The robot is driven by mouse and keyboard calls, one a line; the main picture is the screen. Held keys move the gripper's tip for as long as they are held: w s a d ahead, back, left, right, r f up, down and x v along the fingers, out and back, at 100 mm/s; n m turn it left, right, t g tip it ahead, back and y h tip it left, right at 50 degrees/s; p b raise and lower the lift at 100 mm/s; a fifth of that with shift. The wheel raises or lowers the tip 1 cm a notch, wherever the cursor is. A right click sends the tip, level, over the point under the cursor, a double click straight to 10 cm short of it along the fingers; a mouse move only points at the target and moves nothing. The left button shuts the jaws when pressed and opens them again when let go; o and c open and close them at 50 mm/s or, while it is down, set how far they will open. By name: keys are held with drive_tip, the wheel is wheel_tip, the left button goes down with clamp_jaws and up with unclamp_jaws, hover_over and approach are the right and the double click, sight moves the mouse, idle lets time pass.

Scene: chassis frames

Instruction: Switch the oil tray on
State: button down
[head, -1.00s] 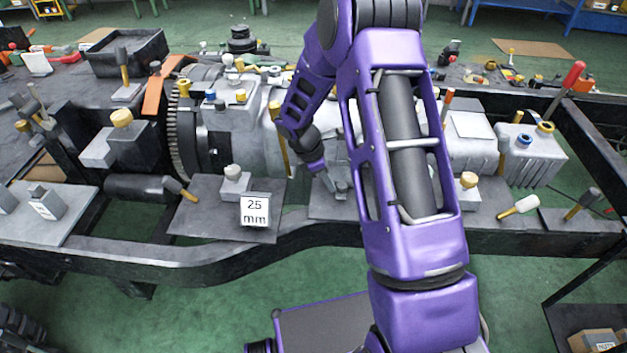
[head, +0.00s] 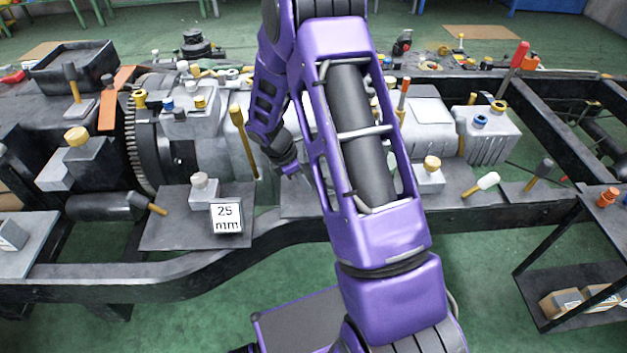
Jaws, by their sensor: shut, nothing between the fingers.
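A dark, open rectangular tray (head: 72,70) sits at the back left of the bench; it may be the oil tray, but no label shows. I cannot tell which control belongs to the tray.
A grey gearbox (head: 215,135) and the dark chassis frame (head: 180,275) fill the middle. Several coloured knobs and levers stick up, including a red-handled one (head: 520,55). A dark cart (head: 565,250) stands at the right.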

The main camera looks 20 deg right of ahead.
drive_tip(key=p+v, duration=0.1)
drive_tip(key=v, duration=0.9)
drive_tip(key=shift+a, duration=0.1)
